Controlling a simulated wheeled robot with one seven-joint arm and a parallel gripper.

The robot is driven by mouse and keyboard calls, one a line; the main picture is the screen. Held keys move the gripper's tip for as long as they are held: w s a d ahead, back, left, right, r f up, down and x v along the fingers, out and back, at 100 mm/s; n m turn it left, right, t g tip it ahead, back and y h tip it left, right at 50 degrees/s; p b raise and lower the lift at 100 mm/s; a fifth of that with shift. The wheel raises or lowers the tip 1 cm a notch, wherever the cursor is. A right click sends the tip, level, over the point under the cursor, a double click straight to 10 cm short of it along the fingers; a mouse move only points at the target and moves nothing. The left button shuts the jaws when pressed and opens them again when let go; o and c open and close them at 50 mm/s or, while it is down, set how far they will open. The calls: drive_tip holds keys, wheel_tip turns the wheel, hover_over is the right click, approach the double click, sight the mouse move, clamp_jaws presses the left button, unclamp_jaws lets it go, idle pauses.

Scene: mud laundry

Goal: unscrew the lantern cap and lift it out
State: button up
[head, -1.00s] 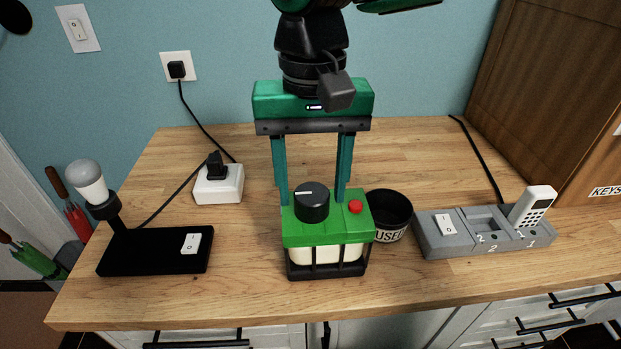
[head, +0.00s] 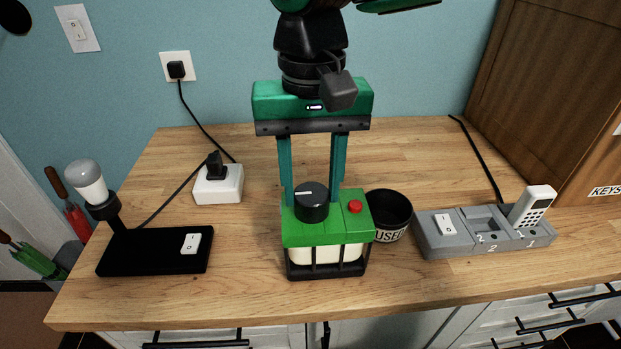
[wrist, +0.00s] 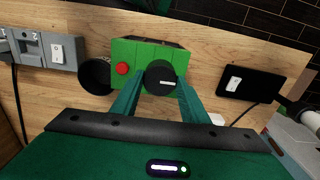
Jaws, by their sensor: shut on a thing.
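The lantern (head: 300,235) stands upright on the counter, with a green top, a cream lower part and a dark frame base. Its black round cap (head: 311,203) with a white line mark sits on the green top; a red button (head: 355,207) is to its right. The cap also shows in the wrist view (wrist: 160,77). My gripper (head: 311,190) reaches down from above with its two teal fingers shut on the cap, one at each side. The fingertips are partly hidden behind the cap in the head view.
A black cup labelled USED (head: 391,212) stands close right of the lantern. A grey dock (head: 460,238) with a white handset is farther right. A black lamp base (head: 150,255) and a white power block (head: 219,183) are on the left. The counter behind is mostly clear.

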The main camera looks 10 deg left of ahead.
drive_tip(key=shift+n, duration=1.3)
drive_tip(key=shift+n, duration=1.5)
drive_tip(key=shift+n, duration=1.5)
drive_tip(key=shift+r+n, duration=0.1)
drive_tip(key=shift+n, duration=1.4)
